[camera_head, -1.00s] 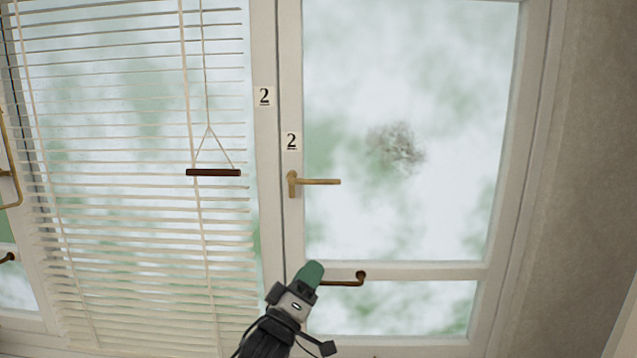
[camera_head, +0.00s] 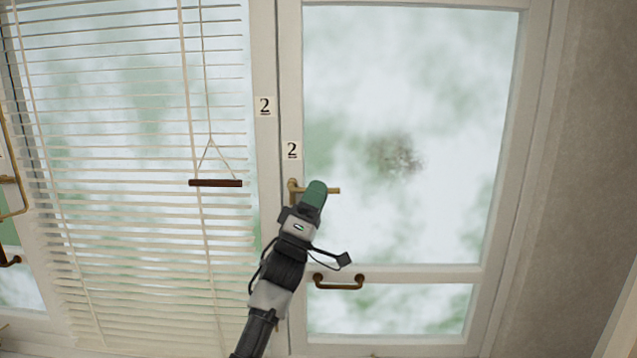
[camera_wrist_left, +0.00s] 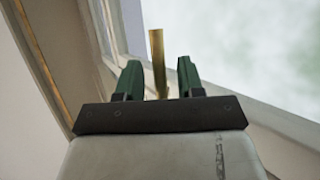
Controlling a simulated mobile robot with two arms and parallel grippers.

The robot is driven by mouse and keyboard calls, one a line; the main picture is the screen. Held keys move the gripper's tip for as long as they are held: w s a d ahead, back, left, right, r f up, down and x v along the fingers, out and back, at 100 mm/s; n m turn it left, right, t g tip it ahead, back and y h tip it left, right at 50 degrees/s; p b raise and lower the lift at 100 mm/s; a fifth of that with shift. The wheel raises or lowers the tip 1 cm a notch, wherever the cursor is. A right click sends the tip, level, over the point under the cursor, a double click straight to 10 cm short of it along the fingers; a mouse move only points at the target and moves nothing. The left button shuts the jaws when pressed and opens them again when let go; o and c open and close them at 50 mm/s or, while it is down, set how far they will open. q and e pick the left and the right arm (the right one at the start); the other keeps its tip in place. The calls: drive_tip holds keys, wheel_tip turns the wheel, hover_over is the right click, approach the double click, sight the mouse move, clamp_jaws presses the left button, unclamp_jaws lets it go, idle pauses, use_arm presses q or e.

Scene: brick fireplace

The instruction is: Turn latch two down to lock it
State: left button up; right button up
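Latch two is a brass lever handle (camera_head: 331,190) on the window frame just below the lower "2" label (camera_head: 292,150). Its lever points right and lies level. My left gripper (camera_head: 316,188) is at the lever and covers its middle in the head view. In the left wrist view the gripper (camera_wrist_left: 159,82) is open, with a green finger on each side of the brass lever (camera_wrist_left: 157,62). Gaps show between the lever and both fingers. My right gripper is not in view.
White blinds (camera_head: 120,230) with a hanging wooden bar (camera_head: 216,183) cover the window to the left. A plain wall (camera_head: 580,150) is at the right.

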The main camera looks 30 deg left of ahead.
use_arm(q)
drive_tip(key=shift+w+r, duration=0.3)
drive_tip(key=shift+c, duration=0.3)
clamp_jaws()
drive_tip(key=shift+h, duration=0.3)
